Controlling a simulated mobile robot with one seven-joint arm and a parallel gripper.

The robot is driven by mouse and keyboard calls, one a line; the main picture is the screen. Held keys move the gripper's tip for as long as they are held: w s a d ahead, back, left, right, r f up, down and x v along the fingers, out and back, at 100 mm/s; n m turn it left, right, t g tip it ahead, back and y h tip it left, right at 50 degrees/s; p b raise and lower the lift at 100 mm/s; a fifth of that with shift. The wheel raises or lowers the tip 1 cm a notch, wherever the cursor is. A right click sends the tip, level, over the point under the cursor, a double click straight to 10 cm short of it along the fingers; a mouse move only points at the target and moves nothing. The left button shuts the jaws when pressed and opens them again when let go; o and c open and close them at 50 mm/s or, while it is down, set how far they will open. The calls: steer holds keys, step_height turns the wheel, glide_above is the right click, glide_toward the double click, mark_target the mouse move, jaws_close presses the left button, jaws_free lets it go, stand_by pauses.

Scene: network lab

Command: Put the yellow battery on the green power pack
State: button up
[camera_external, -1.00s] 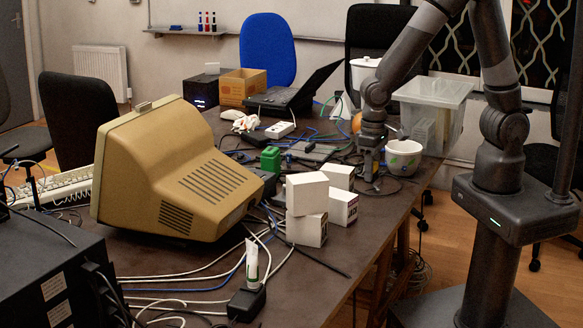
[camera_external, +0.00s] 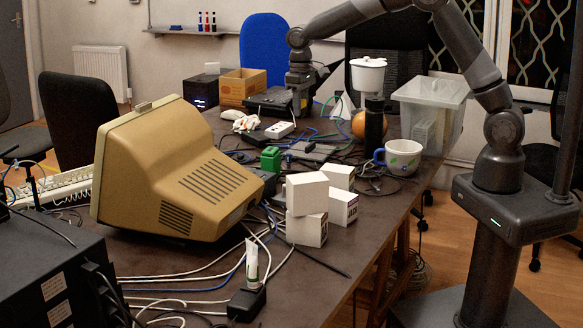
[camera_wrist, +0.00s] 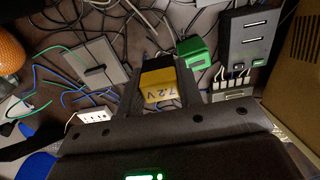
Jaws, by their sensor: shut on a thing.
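The yellow battery (camera_wrist: 160,88), marked 7.2 V with a dark end, is between my gripper's fingers (camera_wrist: 158,76) in the wrist view, and they are shut on it. In the external view my gripper (camera_external: 300,108) is above the back part of the table near the laptop; the battery cannot be made out there. The green power pack (camera_external: 270,158) stands on the table in front of my gripper, beside the monitor. In the wrist view the power pack (camera_wrist: 195,56) lies just beyond the battery, up and to the right; the two look apart.
A large beige monitor (camera_external: 170,170) and stacked white boxes (camera_external: 307,195) stand close to the power pack. A mug (camera_external: 402,157), a black cylinder (camera_external: 375,122), an orange ball (camera_external: 358,125) and a clear bin (camera_external: 440,100) are at right. Cables and a white power strip (camera_external: 280,130) cover the middle.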

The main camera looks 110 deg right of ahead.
steer(key=d+r, duration=0.2)
steer(key=d, duration=0.4)
glide_above(270, 149)
step_height(270, 149, down, 7)
steer(key=shift+a+f, duration=0.1)
steer(key=shift+f, duration=2)
steer(key=shift+f, duration=0.1)
steer(key=o, duration=1)
